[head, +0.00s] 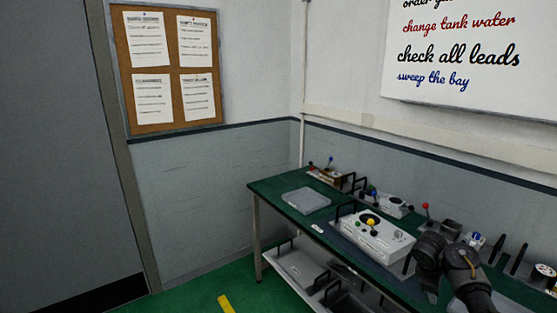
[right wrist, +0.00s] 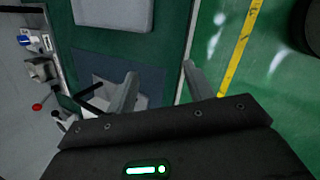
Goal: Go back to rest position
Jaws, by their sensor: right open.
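My right arm (head: 460,265) is in the head view at the lower right, over the right part of the green-topped bench (head: 265,187). My right gripper (right wrist: 162,84) shows in the right wrist view with its two grey fingers wide apart and nothing between them. The fingers are above the bench's long edge, with a white box (right wrist: 108,90) with a black handle partly hidden behind the left finger. My left gripper is in neither view.
A control box with a yellow knob (head: 371,223) and a grey flat case (head: 306,200) are on the bench. Several small devices with coloured knobs stand along the wall. A lower shelf holds a grey case (head: 300,266). The green floor (head: 185,297) has a yellow line (head: 226,304).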

